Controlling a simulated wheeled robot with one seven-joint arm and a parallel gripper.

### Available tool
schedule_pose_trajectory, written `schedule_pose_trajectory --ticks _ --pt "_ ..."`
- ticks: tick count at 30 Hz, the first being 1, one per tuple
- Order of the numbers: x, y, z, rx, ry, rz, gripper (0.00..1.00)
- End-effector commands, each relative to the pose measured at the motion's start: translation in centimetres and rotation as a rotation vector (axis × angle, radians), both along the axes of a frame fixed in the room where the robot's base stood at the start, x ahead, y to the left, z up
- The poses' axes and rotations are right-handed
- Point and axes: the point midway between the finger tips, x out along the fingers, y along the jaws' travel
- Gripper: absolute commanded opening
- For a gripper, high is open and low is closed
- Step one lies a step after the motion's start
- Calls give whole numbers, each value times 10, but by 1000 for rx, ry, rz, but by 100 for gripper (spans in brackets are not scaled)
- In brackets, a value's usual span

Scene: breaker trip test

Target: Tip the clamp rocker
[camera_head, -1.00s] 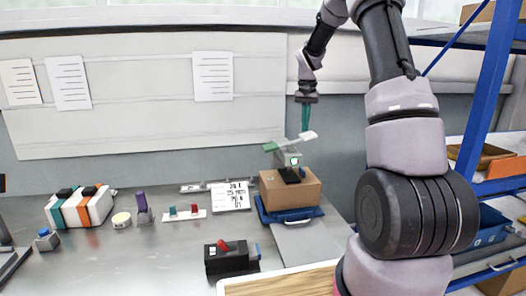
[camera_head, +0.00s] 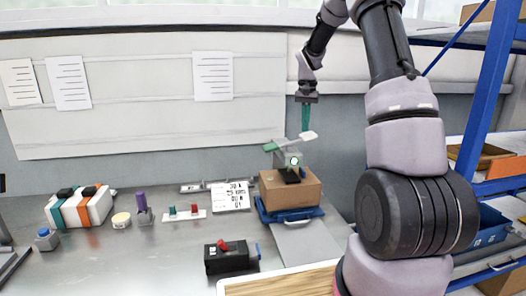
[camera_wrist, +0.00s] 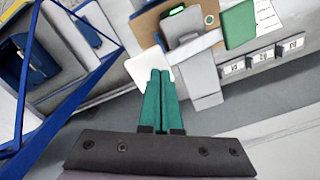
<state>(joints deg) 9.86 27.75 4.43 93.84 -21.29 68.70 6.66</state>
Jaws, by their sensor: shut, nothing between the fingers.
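The clamp rocker is a light bar on a grey clamp (camera_head: 287,159) on top of a cardboard box. Its white end plate (camera_head: 309,135) is at the right and raised. Its green end plate (camera_head: 269,147) is at the left and lower. A small green light shows on the clamp. My gripper (camera_head: 305,130) points down over the white plate, its green fingers together and empty. In the wrist view the closed fingertips (camera_wrist: 160,73) overlap the white plate (camera_wrist: 161,62); I cannot tell whether they touch it. The green plate (camera_wrist: 238,24) lies beyond, to the right.
The cardboard box (camera_head: 292,192) stands on a blue tray (camera_head: 290,215). A black switch box (camera_head: 230,258) with a red rocker is in front. A small red-and-green switch strip (camera_head: 182,215) and a printed card (camera_head: 230,196) lie left. A blue shelf frame (camera_head: 485,90) stands at the right.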

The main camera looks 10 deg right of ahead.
Motion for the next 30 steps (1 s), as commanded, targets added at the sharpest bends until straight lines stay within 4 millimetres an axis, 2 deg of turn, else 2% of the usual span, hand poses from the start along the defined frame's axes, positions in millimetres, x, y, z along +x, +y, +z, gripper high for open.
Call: schedule_pose_trajectory --ticks 30 --pt "0 0 -9 1 1 -1 0"
